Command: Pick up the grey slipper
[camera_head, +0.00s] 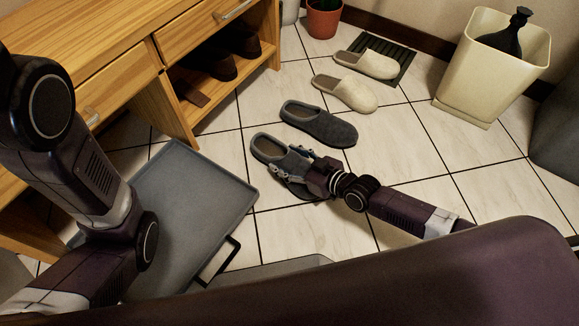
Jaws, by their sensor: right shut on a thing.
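Two grey slippers lie on the tiled floor, one behind the other. My right gripper (289,163) is at the nearer grey slipper (268,148) and is shut on it; the gripper and wrist hide much of the slipper's toe half. I cannot tell whether this slipper touches the floor or is slightly raised. The other grey slipper (319,123) lies just behind it, toes to the right, apart from the gripper. My left arm comes in from the left, but its gripper does not show.
A grey tray (190,190) with a black handle lies left of the gripper. A wooden cabinet (165,50) with dark shoes stands at upper left. Two cream slippers, one (346,92) on tile and one (368,64) on a dark mat, lie farther back. A cream bin (470,70) stands at upper right.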

